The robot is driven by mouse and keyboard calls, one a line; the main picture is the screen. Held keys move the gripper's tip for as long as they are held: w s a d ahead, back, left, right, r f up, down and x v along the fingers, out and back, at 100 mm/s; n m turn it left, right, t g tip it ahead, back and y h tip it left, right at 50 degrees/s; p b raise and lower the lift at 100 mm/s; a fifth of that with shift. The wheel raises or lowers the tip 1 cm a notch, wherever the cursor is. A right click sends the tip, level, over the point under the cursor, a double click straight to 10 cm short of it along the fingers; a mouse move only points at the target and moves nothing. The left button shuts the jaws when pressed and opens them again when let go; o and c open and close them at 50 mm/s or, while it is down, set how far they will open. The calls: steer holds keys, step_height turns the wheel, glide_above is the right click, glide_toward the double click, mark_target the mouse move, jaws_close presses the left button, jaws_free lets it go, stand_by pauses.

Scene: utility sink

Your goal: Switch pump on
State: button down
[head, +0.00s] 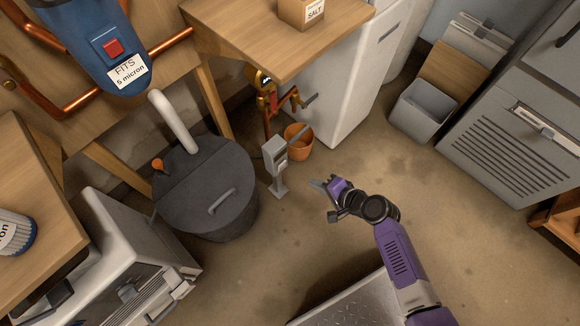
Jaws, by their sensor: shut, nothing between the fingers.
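A small grey box on a short post (275,155) stands on the floor near the middle of the head view. It has a lighter panel on its face and looks like a switch box. The panel's detail is too small to read, so I cannot tell its on or off position. My gripper (319,186) is shut and empty. It is to the right of the post, apart from it, on my purple arm reaching from the lower right.
A dark round lidded tank (205,190) with a white pipe stands left of the post. An orange bucket (298,142) and copper pipes (270,108) are behind it. A grey bin (420,110) stands at the upper right. The floor (370,150) around my gripper is clear.

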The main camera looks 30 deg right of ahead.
mark_target(283, 165)
steer(key=shift+w+a+r+b+x, duration=0.1)
steer(key=shift+w+r+b+x, duration=0.35)
steer(key=shift+x, duration=1.65)
steer(key=shift+w+a+r+b+x, duration=0.2)
steer(key=shift+b+x, duration=0.5)
steer(key=shift+x, duration=1.45)
steer(key=shift+w+d+r+b+x, duration=0.15)
steer(key=shift+r+b+x, duration=0.35)
steer(key=shift+x, duration=1.6)
steer(key=shift+a+f, duration=0.1)
